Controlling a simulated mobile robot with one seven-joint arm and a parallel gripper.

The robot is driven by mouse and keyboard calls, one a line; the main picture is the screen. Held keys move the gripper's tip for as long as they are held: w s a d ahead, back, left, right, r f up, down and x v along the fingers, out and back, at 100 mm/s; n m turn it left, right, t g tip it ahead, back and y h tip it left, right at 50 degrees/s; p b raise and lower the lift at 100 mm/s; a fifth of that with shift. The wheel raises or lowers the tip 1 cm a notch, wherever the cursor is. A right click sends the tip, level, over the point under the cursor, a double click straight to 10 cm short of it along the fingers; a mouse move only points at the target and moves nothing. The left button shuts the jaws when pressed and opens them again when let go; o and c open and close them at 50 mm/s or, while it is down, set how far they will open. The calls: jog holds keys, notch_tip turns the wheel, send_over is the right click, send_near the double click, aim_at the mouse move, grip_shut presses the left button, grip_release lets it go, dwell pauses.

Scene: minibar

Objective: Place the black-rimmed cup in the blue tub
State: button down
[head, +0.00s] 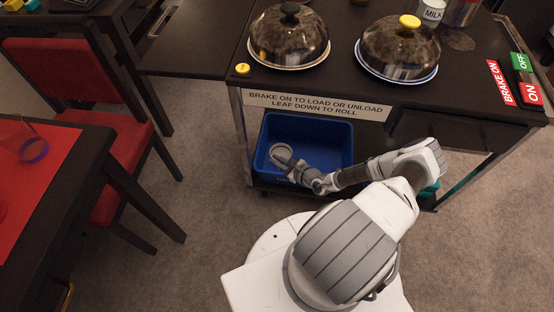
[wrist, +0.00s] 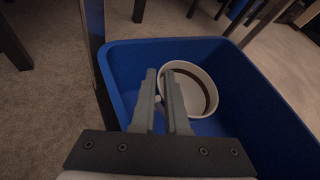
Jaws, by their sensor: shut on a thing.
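The cup (head: 281,149) is pale and round, with a dark band inside its mouth in the wrist view (wrist: 206,92). Its mouth faces up, and it is within the walls of the blue tub (head: 330,137), near the left side in the head view. My gripper (head: 285,162) reaches down into the tub and is shut on the near wall of the cup. In the wrist view the fingers (wrist: 168,78) overlap the cup's near edge. The tub (wrist: 265,105) surrounds the cup there. Whether the cup's base touches the tub floor is hidden.
The tub sits on the lower level of a dark trolley (head: 440,85), under its top. Two domed covers (head: 288,38) (head: 398,50) stand on plates above. A sign strip (head: 318,105) runs along the top's front edge. Trolley legs flank the opening. A red chair (head: 85,75) stands left.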

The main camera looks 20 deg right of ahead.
jog(key=c, duration=0.9)
grip_release()
jog(key=shift+r+p, duration=0.4)
jog(key=shift+r, duration=0.4)
jog(key=p+v, duration=0.3)
jog(key=v, duration=0.9)
jog(key=shift+f, duration=0.2)
jog(key=shift+r, duration=0.1)
